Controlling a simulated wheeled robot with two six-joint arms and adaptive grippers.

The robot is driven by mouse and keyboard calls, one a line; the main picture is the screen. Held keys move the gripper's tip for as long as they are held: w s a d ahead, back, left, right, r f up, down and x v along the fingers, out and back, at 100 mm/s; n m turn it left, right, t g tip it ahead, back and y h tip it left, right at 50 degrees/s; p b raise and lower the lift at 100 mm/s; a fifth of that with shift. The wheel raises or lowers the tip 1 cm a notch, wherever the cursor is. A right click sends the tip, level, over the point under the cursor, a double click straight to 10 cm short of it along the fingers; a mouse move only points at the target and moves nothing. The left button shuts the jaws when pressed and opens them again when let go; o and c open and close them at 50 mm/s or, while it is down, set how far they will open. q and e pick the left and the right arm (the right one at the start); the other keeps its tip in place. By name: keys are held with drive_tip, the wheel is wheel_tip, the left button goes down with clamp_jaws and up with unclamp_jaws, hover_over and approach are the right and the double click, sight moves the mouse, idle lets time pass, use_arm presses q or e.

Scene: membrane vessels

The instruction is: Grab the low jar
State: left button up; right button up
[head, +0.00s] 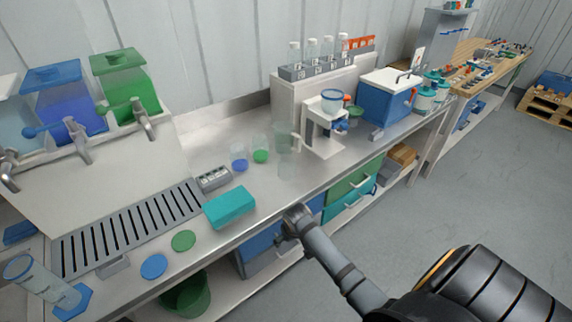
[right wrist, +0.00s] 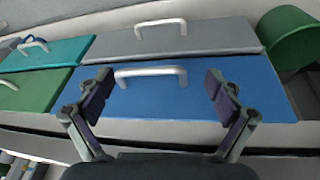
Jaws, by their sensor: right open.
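Clear vessels stand on the steel counter in the head view. A short one holds blue liquid (head: 239,160), and beside it a slightly taller one holds green liquid (head: 260,155). To their right is a clear jar (head: 284,136), with another faint clear vessel (head: 287,165) in front of it. I cannot tell for sure which is the low jar. My right gripper (head: 290,222) is at the counter's front edge, apart from the vessels. In the right wrist view the right gripper (right wrist: 155,92) is open and empty, facing a blue drawer (right wrist: 200,97). My left gripper is not in view.
A teal box (head: 230,207) and a grey block (head: 214,179) sit left of the vessels. A white dispenser stand (head: 322,140) is close on their right. Green (head: 183,241) and blue (head: 153,266) discs lie on the counter. Drawers are below the edge.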

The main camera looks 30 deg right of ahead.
drive_tip(key=shift+m+t, duration=0.3)
drive_tip(key=w+r, duration=0.1)
drive_tip(key=r, duration=0.3)
drive_tip(key=w+r, duration=0.1)
drive_tip(key=r, duration=0.3)
drive_tip(key=w+r+p, duration=0.1)
drive_tip(key=w+r, duration=0.1)
drive_tip(key=r, duration=0.3)
drive_tip(key=shift+d, duration=0.3)
drive_tip(key=m, duration=0.4)
approach(287, 159)
wheel_tip(287, 159, down, 2)
drive_tip(key=w+d, duration=0.1)
drive_tip(key=x, duration=0.5)
drive_tip(key=shift+d+f+p, duration=0.15)
drive_tip(key=shift+f+p, duration=0.15)
drive_tip(key=shift+w+f, duration=0.1)
drive_tip(key=shift+f, duration=0.1)
drive_tip(key=x, duration=0.4)
drive_tip(key=shift+a+p, duration=0.35)
drive_tip(key=shift+p, duration=0.05)
drive_tip(key=shift+w+d+f, duration=0.1)
drive_tip(key=shift+f, duration=0.35)
drive_tip(key=shift+r, duration=0.1)
drive_tip(key=c, duration=1.3)
